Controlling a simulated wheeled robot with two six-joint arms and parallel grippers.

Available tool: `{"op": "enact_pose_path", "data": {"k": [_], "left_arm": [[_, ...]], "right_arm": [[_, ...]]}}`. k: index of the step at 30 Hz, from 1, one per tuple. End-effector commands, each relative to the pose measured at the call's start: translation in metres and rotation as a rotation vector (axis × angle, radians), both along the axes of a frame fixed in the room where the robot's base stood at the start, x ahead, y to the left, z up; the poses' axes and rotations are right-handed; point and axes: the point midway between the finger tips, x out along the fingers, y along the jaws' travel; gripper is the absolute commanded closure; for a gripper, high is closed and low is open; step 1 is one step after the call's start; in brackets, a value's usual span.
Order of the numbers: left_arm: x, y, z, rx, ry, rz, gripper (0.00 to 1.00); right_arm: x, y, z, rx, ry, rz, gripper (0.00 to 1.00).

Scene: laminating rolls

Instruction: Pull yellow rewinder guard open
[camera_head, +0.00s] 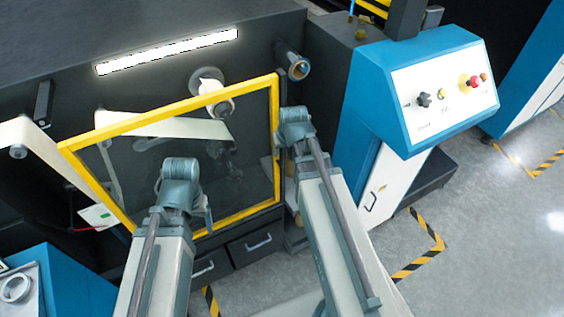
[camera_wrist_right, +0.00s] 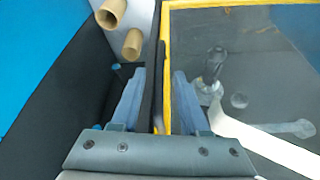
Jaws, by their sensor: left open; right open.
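The yellow rewinder guard (camera_head: 95,134) is a yellow frame around a clear panel on the front of the dark machine. I cannot tell whether it stands slightly ajar. My right gripper (camera_head: 284,150) is at the guard's right edge. In the right wrist view, the open fingers of this gripper (camera_wrist_right: 158,88) lie on either side of the yellow upright of the guard (camera_wrist_right: 166,60) and a dark strip beside it. Whether they touch it is unclear. My left gripper (camera_head: 206,208) is in front of the guard's lower part, its fingers mostly hidden by its wrist.
White web and rollers (camera_head: 185,128) show behind the panel. A blue control cabinet (camera_head: 365,95) with knobs stands to the right. Cardboard cores (camera_wrist_right: 112,12) lie left of the fingers in the wrist view. Drawers (camera_head: 250,245) sit below the guard. The grey floor (camera_head: 480,230) is clear at right.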

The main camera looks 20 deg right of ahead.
Motion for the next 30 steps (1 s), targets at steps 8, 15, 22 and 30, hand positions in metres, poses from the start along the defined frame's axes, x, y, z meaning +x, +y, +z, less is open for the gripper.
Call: {"op": "enact_pose_path", "data": {"k": [8, 15, 22, 30], "left_arm": [[0.0, 0.0, -0.035, 0.0, 0.0, 0.001, 0.22], [0.0, 0.0, -0.035, 0.0, 0.0, 0.001, 0.22], [0.0, 0.0, -0.035, 0.0, 0.0, 0.001, 0.22], [0.0, 0.0, -0.035, 0.0, 0.0, 0.001, 0.22]], "right_arm": [[0.014, -0.001, -0.035, 0.0, 0.0, 0.0, 0.55], [0.015, -0.001, -0.035, 0.0, 0.0, 0.0, 0.55], [0.015, -0.001, -0.035, 0.0, 0.0, 0.0, 0.79], [0.015, -0.001, -0.035, 0.0, 0.0, 0.0, 1.0]]}}
